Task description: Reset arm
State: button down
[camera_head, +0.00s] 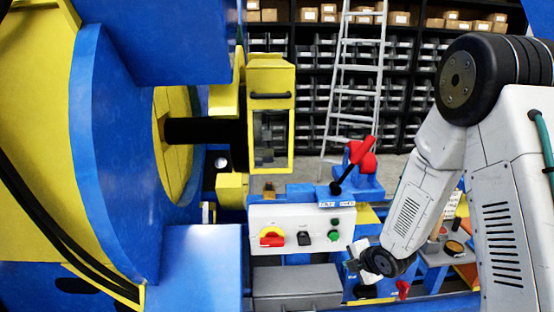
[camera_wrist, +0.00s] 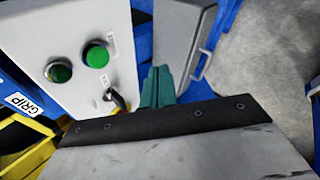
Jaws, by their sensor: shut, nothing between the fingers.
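My gripper (camera_wrist: 160,85) shows in the wrist view as two teal fingers, shut together with nothing between them. It hangs beside a white control panel (camera_wrist: 50,20), with the fingertips close to its lower right edge in that view. In the head view my arm reaches down at the right, and my gripper (camera_head: 355,262) is small and partly hidden by the wrist, right of the control box (camera_head: 290,216). The wrist view shows a bright green button (camera_wrist: 97,55), a darker green one (camera_wrist: 59,71) and a small yellow-and-black switch (camera_wrist: 119,101) on the panel.
The big blue and yellow positioner (camera_head: 105,150) fills the left. A red-handled lever (camera_head: 358,158) stands above the control box. A grey cabinet (camera_head: 295,282) is below it. A small table (camera_head: 440,258) stands behind my arm. A ladder (camera_head: 345,85) leans on shelves at the back.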

jog(key=s+d+r+m+g+h, duration=0.2)
jog(key=s+d+r+m+g, duration=0.1)
jog(key=s+r+m, duration=0.3)
jog(key=s+d+r+m+g+h, duration=0.2)
jog(key=s+d+r+m+g, duration=0.15)
jog(key=s+m, duration=0.45)
jog(key=s+a+r+m, duration=0.2)
jog(key=s+r+m, duration=0.2)
jog(key=s+r, duration=0.6)
jog(key=s+a+r+m+y, duration=0.1)
jog(key=s+a+r+m, duration=0.2)
jog(key=s+r, duration=0.7)
jog(key=shift+s+a+r+m, duration=0.15)
jog(key=shift+a+r+m, duration=0.15)
jog(key=shift+r+m, duration=0.45)
